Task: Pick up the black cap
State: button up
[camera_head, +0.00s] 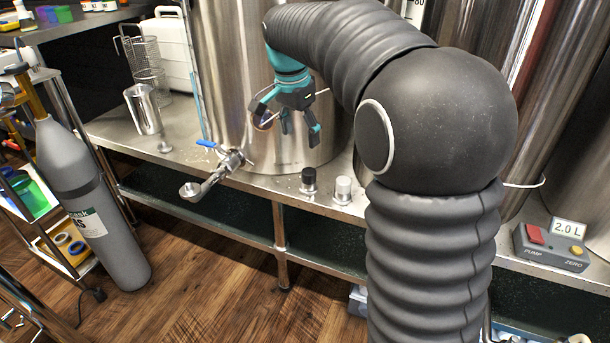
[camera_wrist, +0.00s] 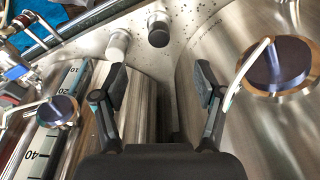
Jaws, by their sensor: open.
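The black cap (camera_head: 309,175) sits upright on a short metal base on the steel bench, near its front edge. It also shows as a dark round top (camera_wrist: 158,24) at the top middle of the wrist view. My gripper (camera_head: 288,129) is open and empty, in front of the large steel vessel. It is above and apart from the cap, a little to its left in the head view. In the wrist view the two black fingers (camera_wrist: 160,84) are spread wide, with the cap beyond them. Nothing hides the cap.
A white cap (camera_head: 342,186) stands close to the right of the black one. A blue-handled valve (camera_head: 229,158) juts out to the left. The steel vessel (camera_head: 236,60) stands behind. A steel cup (camera_head: 143,109) and a pump box (camera_head: 551,247) are farther off.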

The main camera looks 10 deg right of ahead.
aim_at(308, 171)
jog(key=f, duration=0.2)
jog(key=f+b, duration=0.1)
jog(key=f, duration=0.2)
jog(key=w+d+f, duration=0.1)
jog(key=f, duration=0.2)
jog(key=shift+f, duration=0.25)
jog(key=shift+w+d+f+b, duration=0.15)
jog(key=shift+d+f, duration=0.1)
jog(key=shift+f, duration=0.6)
jog(key=shift+w+d+f+b, duration=0.1)
jog(key=shift+d+f+b, duration=0.15)
jog(key=shift+f, duration=0.65)
jog(key=shift+w+d+f+b, duration=0.1)
jog(key=shift+d+f, duration=0.15)
jog(key=shift+f, duration=0.6)
jog(key=c, duration=1.2)
